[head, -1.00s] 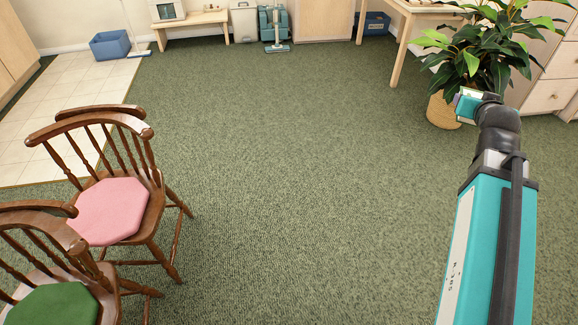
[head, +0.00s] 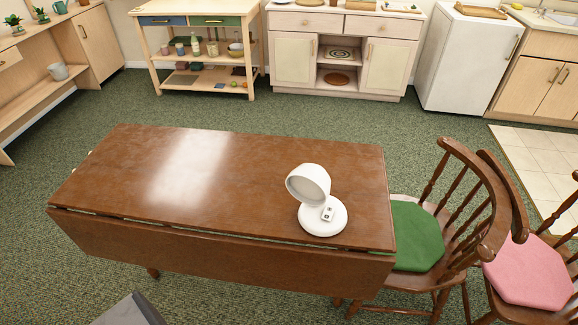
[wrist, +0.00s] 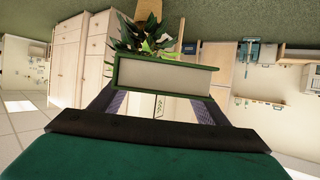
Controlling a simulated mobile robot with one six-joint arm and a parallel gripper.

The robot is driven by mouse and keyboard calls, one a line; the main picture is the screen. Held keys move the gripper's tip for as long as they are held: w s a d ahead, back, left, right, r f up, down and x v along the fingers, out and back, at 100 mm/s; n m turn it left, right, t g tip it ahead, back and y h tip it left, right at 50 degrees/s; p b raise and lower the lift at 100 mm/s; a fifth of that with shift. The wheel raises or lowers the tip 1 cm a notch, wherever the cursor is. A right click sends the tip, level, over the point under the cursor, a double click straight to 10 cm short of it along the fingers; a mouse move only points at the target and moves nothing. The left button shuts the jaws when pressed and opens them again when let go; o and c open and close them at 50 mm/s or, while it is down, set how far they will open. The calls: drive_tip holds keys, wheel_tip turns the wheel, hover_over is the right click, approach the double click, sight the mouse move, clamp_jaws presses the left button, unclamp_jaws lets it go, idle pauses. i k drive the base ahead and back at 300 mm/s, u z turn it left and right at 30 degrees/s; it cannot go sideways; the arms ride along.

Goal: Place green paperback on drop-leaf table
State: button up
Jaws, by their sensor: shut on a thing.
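The drop-leaf table (head: 120,180) stands in the middle of the head view, brown and glossy, with its near leaf hanging down. A white lamp-like device (head: 318,205) stands near its right end; the rest of the top is bare. In the wrist view the green paperback (wrist: 165,78) lies across the fingers of my gripper (wrist: 160,102), its pale page edge toward the camera. My gripper is shut on it. Neither the gripper nor the book shows in the head view now.
Chairs with a green cushion (head: 415,236) and a pink cushion (head: 528,272) stand at the table's right end. A kitchen cart (head: 252,62), a pale cabinet (head: 297,60) and a white fridge (head: 462,62) line the back. Green carpet lies open between them and the table.

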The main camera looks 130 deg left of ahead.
sight(237, 173)
drive_tip(key=u, duration=0.05)
drive_tip(key=k, duration=0.15)
drive_tip(key=z, duration=3.55)
drive_tip(key=k, duration=0.2)
drive_tip(key=z, duration=1.6)
